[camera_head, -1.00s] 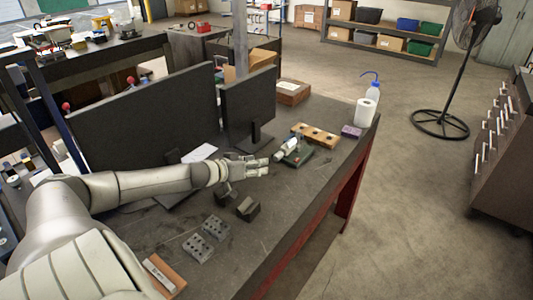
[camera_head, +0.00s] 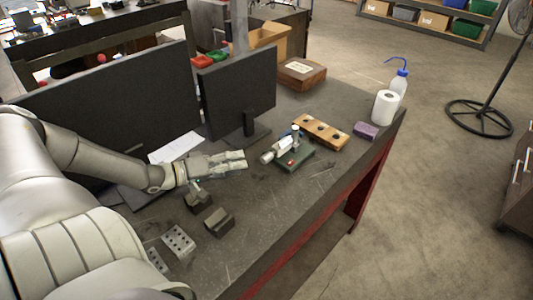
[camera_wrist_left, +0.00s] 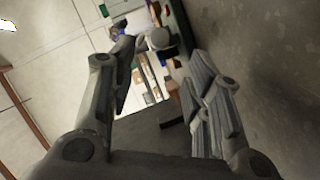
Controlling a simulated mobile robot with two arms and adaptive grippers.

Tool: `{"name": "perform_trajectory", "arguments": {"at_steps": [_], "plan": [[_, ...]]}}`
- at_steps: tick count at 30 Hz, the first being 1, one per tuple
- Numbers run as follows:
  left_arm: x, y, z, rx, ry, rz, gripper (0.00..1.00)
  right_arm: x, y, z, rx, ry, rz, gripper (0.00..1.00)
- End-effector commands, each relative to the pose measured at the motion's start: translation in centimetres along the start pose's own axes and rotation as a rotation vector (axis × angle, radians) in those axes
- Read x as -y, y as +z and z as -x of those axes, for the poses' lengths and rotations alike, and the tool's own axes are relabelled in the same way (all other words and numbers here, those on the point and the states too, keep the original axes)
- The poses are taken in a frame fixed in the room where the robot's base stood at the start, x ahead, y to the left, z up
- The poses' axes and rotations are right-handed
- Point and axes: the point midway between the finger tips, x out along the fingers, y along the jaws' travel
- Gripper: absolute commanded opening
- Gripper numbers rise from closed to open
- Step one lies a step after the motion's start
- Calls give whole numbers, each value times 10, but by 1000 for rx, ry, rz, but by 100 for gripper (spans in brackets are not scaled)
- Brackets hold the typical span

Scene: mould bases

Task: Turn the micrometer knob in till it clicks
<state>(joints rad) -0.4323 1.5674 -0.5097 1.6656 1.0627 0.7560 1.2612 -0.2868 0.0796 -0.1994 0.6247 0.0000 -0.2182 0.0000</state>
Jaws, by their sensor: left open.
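The micrometer (camera_head: 280,147) lies nearly level in a small green stand (camera_head: 299,160) on the dark workbench. Its pale knob (camera_head: 267,157) points left, toward my left gripper. My left gripper (camera_head: 246,161) is open and empty, just left of the knob, with a small gap between them in the head view. In the left wrist view, the open fingers (camera_wrist_left: 163,62) frame a pale round end (camera_wrist_left: 159,39), seemingly the knob, beyond the fingertips. My right gripper is not in view.
A wooden block with holes (camera_head: 322,132) lies behind the stand. A purple block (camera_head: 366,131), paper roll (camera_head: 385,107) and wash bottle (camera_head: 400,80) stand to the right. Two monitors (camera_head: 237,92) rise behind my arm. Metal blocks (camera_head: 219,222) lie in front of it.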

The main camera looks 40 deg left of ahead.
Motion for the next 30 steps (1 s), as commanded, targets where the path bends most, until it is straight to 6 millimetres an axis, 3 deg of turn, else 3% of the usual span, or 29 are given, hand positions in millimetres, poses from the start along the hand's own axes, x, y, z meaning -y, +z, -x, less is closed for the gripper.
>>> {"name": "perform_trajectory", "arguments": {"at_steps": [9,21,30], "plan": [[1,0,-35,-5,7,2,45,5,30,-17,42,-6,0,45],[0,0,-74,-3,5,1,45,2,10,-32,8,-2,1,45],[0,-1,-97,-3,3,1,45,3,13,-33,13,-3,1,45]]}}
